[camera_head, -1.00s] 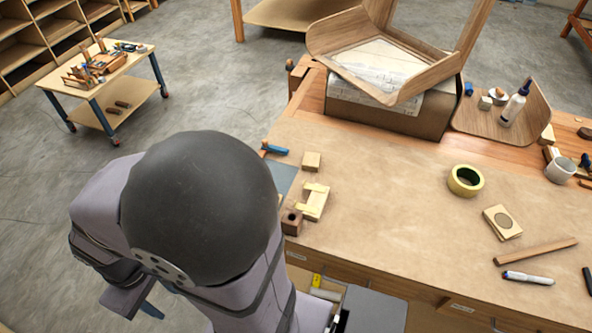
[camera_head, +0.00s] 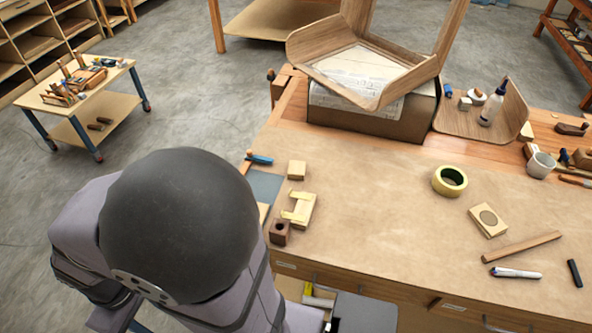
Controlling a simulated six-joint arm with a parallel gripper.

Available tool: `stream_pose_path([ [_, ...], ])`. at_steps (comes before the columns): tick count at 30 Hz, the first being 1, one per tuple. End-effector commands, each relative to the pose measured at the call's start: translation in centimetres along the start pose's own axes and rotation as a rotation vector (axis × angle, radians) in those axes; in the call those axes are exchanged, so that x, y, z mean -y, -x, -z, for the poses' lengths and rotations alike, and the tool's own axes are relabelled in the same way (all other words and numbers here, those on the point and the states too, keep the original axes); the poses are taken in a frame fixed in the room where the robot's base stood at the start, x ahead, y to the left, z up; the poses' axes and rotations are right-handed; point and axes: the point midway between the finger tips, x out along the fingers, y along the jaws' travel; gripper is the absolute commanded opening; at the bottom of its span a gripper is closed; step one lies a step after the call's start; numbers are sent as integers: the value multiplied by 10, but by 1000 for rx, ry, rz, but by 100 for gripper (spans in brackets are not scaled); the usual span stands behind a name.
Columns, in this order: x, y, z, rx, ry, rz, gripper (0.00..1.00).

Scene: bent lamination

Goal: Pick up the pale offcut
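A small pale wood block (camera_head: 296,170) lies on the bench's left part, apart from other things. A pale notched wood piece (camera_head: 299,208) lies just in front of it. Either could be the pale offcut; I cannot tell which for certain. My arm, with a large dark rounded joint cover, fills the lower left. My gripper is not in view, so I cannot see whether it is open or holds anything.
A dark wood block (camera_head: 280,232) stands at the bench's (camera_head: 380,220) front left edge. Yellow tape (camera_head: 449,181), a pale box with a round mark (camera_head: 488,221), a wood strip (camera_head: 521,247) and a marker (camera_head: 515,272) lie right. A bent-wood chair shell (camera_head: 370,90) sits behind. The bench middle is clear.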

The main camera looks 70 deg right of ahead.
Motion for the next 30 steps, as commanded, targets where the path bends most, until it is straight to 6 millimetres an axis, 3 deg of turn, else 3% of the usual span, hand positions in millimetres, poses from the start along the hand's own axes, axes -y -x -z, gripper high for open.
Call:
stream_pose_path([
  [6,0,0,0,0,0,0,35],
  [10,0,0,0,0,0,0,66],
  [22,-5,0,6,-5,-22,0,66],
  [26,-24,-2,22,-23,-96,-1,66],
  [30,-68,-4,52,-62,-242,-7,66],
])
